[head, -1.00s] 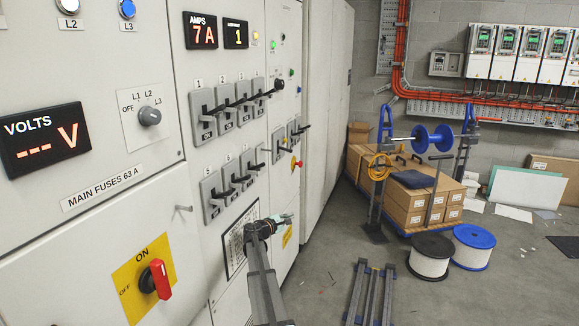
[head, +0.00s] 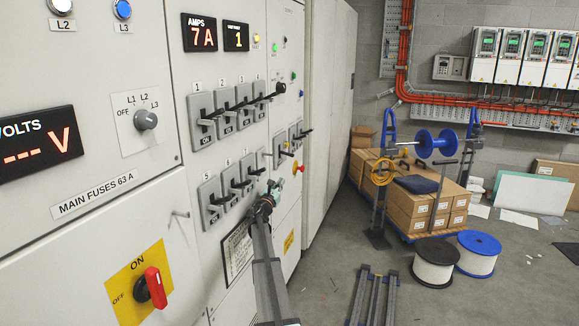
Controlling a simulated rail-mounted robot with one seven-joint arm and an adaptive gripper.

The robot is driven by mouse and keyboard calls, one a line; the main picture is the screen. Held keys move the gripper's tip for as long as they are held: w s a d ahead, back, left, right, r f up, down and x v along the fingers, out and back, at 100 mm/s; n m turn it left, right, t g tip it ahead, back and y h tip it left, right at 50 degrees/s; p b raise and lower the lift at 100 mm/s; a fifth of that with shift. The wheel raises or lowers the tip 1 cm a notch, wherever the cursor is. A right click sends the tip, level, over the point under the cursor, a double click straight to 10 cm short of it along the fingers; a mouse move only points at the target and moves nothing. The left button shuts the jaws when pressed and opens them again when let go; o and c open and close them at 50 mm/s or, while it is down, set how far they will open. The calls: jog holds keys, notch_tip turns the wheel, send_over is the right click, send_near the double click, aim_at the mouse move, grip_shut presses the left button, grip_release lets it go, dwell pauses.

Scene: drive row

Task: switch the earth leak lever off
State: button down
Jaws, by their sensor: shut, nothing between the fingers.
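No label that I can read marks the earth leak lever. Two grey switches with black levers sit on the narrower panel: a left one (head: 281,147) and a right one (head: 297,133); their labels are too small to read. My gripper (head: 276,187) is shut and empty, in front of the cabinet just below the left of these two. It looks apart from the levers, but its distance from the panel is hard to judge. Two rows of similar levers, upper (head: 240,103) and lower (head: 229,182), are on the panel to the left.
A red knob (head: 297,168) is close to the right of my gripper. A red main switch (head: 151,287) on yellow and a small cabinet handle (head: 181,213) are at lower left. Open floor lies to the right, before a loaded trolley (head: 412,238) and cable reels (head: 436,262).

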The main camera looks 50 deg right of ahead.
aim_at(286, 154)
jog(key=shift+d, duration=0.1)
jog(key=w+d+r+p, duration=0.2)
jog(key=d+r, duration=0.4)
jog(key=d, duration=0.3)
jog(key=shift+d+r+p, duration=0.15)
jog(key=shift+d+p, duration=0.05)
jog(key=shift+p, duration=0.25)
jog(key=shift+a+r, duration=0.1)
